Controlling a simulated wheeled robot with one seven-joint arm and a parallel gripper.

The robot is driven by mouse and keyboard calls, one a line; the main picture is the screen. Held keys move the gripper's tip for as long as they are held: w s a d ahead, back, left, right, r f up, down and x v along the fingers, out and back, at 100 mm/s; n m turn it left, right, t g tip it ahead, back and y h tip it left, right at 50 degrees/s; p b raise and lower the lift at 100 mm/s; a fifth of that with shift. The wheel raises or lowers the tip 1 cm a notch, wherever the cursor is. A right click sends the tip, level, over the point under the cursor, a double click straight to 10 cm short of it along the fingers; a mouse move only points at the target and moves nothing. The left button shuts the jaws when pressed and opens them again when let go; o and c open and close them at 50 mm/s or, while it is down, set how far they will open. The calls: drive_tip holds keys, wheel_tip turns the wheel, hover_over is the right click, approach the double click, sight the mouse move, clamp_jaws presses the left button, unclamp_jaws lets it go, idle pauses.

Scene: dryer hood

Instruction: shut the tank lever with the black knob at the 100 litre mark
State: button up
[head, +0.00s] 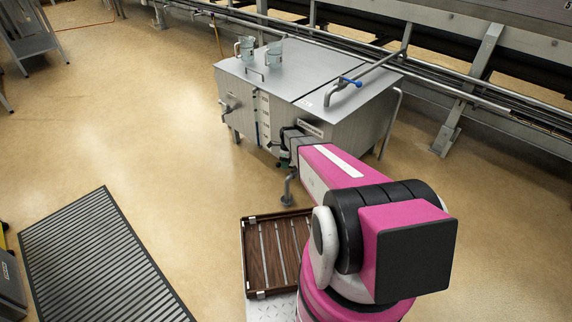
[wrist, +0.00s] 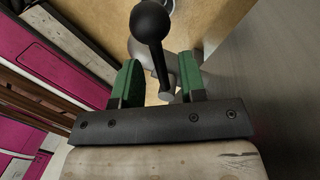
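The steel tank (head: 350,132) stands in the head view with a pale scale strip (head: 263,118) on its side. Its marks are too small to read. In the wrist view a lever with a round black knob (wrist: 150,20) and a thin dark stem rises beyond my gripper (wrist: 159,78). My gripper is open, with a green pad on each side of the stem and gaps visible at both sides. In the head view my arm reaches to the tank's front and largely hides the gripper (head: 282,158) and the lever.
A grey outlet pipe (head: 288,188) stands below my gripper at the tank. Clear jugs (head: 273,55) and a blue-handled tap (head: 347,82) are on the tank top. A slatted wooden tray (head: 250,255) lies near my base. A floor grating (head: 95,260) is at left, with open floor between.

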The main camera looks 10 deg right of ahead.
wheel_tip(320, 180, up, 5)
drive_tip(key=shift+s+a+f, duration=0.1)
drive_tip(key=shift+s+f, duration=0.05)
drive_tip(key=shift+f, duration=0.05)
drive_tip(key=s+a+r, duration=0.5)
drive_tip(key=a+r, duration=0.1)
drive_tip(key=a, duration=0.4)
drive_tip(key=shift+s+r, duration=0.15)
drive_tip(key=shift+s, duration=0.25)
